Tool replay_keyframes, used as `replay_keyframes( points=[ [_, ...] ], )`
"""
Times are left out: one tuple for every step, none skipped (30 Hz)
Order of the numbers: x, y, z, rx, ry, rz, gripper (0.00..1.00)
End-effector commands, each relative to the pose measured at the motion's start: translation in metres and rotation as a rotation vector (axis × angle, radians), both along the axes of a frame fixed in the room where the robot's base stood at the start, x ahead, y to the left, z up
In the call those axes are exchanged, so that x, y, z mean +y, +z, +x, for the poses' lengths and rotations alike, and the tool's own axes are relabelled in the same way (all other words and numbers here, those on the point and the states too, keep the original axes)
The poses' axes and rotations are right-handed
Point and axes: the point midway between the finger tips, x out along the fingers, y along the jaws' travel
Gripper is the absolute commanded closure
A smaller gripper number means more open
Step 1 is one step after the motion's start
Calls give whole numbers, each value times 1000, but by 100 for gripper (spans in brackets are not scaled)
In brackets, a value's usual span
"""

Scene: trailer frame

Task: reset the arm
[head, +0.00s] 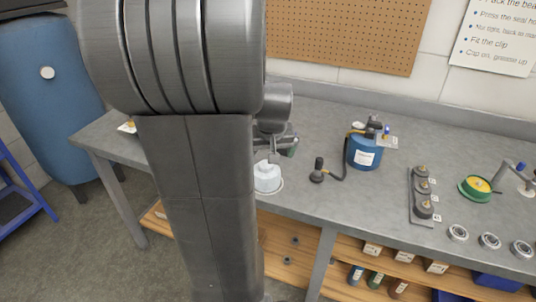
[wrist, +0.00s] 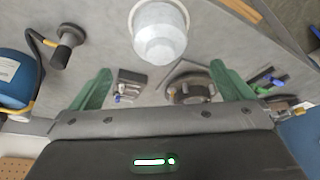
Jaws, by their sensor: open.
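My gripper (wrist: 155,92) shows in the wrist view with its two green fingers spread wide and nothing between them. In the head view the gripper is mostly hidden behind my own arm; a bit of it shows above the bench. A white rounded cup-like part (head: 267,177) stands on a pale round base on the grey bench. In the wrist view this white part (wrist: 160,38) lies ahead of the fingers, apart from them.
The grey bench (head: 320,115) holds a blue canister (head: 365,150) with a hose and black nozzle (head: 318,170), a rack of dark parts (head: 423,190), a green-and-yellow dish (head: 478,188) and several bearing rings (head: 489,241). A wooden shelf (head: 290,243) runs below. A blue tank (head: 50,90) stands left.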

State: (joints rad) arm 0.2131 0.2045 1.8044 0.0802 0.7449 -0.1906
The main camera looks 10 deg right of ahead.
Motion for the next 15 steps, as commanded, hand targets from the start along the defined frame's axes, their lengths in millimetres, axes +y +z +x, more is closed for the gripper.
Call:
replay_keyframes(
  points=[
    [0,0,0,0,0,0,0],
    [0,0,0,0,0,0,0],
    [0,0,0,0,0,0,0],
    [0,0,0,0,0,0,0],
    [0,-1,0,1,0,0,0],
    [0,-2,1,1,0,0,0],
    [0,-3,1,2,0,0,0],
    [0,-5,2,3,0,0,0],
    [0,-8,3,4,0,1,0],
    [0,-11,4,4,0,1,0],
    [0,-14,5,4,0,1,0],
    [0,-19,7,5,1,1,0],
    [0,-23,9,5,1,1,0],
    [-1,-28,10,5,1,1,0],
    [-1,-34,13,6,1,1,0]
  ],
)
